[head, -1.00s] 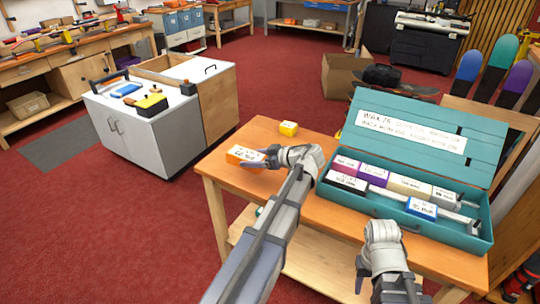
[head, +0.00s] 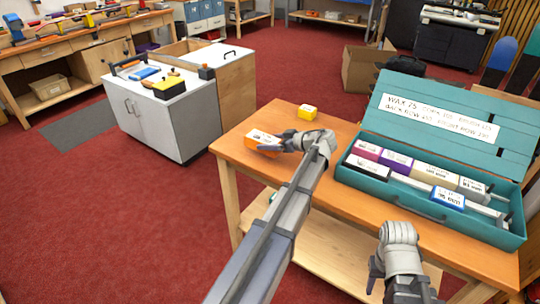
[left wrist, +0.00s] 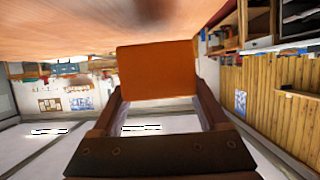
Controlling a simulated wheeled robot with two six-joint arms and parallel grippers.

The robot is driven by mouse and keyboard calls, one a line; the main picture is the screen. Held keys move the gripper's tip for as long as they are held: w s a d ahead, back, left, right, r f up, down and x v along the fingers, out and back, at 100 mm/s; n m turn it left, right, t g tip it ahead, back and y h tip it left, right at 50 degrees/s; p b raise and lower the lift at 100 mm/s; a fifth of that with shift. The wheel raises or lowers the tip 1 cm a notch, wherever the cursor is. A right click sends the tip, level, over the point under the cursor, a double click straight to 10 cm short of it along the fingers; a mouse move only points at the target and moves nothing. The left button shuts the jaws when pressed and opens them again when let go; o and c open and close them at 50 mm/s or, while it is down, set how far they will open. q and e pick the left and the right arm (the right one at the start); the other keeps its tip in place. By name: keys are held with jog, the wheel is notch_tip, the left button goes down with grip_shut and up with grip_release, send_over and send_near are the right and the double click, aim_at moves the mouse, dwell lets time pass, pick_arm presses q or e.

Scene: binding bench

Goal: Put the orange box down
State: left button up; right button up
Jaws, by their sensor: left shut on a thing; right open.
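The orange box (head: 262,141) with a white label is above or on the left part of the wooden table; I cannot tell if it touches. My left gripper (head: 277,145) is shut on it from the right. In the left wrist view the orange box (left wrist: 158,70) sits between the two fingers, with the tabletop (left wrist: 60,25) across the top of the picture and a soft shadow beside the box. My right gripper (head: 403,290) is open and empty, low in front of the table's near edge.
An open teal wax case (head: 430,208) with several labelled boxes fills the table's right side. Bare wood (head: 235,150) shows around the orange box. A grey cabinet (head: 165,125) stands left, apart from the table.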

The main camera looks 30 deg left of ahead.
pick_arm(q)
jog(key=shift+f, duration=0.1)
notch_tip(320, 180, down, 3)
jog(key=b, duration=0.3)
jog(key=shift+f+b, duration=0.2)
jog(key=shift+b, duration=0.15)
jog(key=shift+f, duration=0.2)
jog(key=o, duration=1.4)
jog(key=shift+r, duration=0.15)
jog(key=shift+d+r, duration=0.1)
jog(key=shift+r, duration=0.1)
jog(key=p+v, duration=0.4)
jog(key=v, duration=0.6)
jog(key=shift+d+r, duration=0.15)
jog(key=shift+d, duration=0.05)
jog(key=shift+s+d+r+p, duration=0.15)
jog(key=shift+d+p, duration=0.15)
jog(key=shift+d, duration=0.3)
